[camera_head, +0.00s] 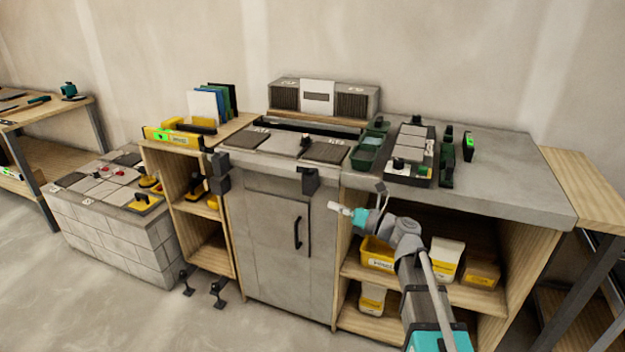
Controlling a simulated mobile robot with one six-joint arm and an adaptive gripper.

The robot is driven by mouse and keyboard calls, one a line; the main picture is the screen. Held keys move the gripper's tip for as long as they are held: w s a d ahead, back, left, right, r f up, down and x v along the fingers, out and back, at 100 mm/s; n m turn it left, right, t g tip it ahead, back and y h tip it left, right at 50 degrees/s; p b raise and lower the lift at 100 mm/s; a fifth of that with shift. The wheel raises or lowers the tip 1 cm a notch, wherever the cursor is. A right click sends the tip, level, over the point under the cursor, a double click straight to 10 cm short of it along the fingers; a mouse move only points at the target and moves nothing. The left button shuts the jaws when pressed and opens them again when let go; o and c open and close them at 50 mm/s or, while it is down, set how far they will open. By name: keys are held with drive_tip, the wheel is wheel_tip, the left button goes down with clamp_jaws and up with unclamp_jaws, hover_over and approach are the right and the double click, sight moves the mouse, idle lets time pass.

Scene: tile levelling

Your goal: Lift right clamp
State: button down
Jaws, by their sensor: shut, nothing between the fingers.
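A second dark clamp (220,172) sits at the left end of the same edge. My gripper (333,206) is shut and empty, in front of the cabinet. In the picture it is just below and to the right of the right clamp, apart from it. Two small black clamp-like items (185,283) and (218,293) stand on the floor at the cabinet's left.
Two grey tiles (326,152) and (247,138) lie on the worktop above the clamps. A green tray (367,152) and a dark tile board (408,155) lie to the right. The open shelf (400,289) with yellow boxes is behind my arm. The cabinet door has a black handle (297,233).

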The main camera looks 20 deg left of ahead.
sight(305, 170)
drive_tip(key=shift+w+d+r+n+g+h+p, duration=0.1)
drive_tip(key=shift+w+r+n+g+h+p, duration=0.55)
drive_tip(key=shift+p, duration=1.25)
drive_tip(key=shift+w+a+r+n+g+h+p, duration=0.25)
drive_tip(key=shift+r+g+h+p, duration=0.65)
drive_tip(key=shift+p, duration=1.05)
drive_tip(key=shift+w+d+r+n+g+h+p, duration=0.3)
drive_tip(key=shift+w+r+g+h+p, duration=0.35)
drive_tip(key=shift+p, duration=1.25)
drive_tip(key=shift+s+f, duration=0.1)
drive_tip(key=shift+s, duration=0.05)
drive_tip(key=shift+w+a+r+p, duration=0.15)
drive_tip(key=shift+w+a, duration=0.1)
drive_tip(key=shift+a, duration=1.35)
drive_tip(key=shift+w+a+r+p, duration=0.1)
drive_tip(key=shift+w+a, duration=0.1)
drive_tip(key=shift+a, duration=1.35)
drive_tip(key=shift+w+a+r+p, duration=0.15)
drive_tip(key=shift+w+a, duration=0.1)
drive_tip(key=shift+a, duration=1.35)
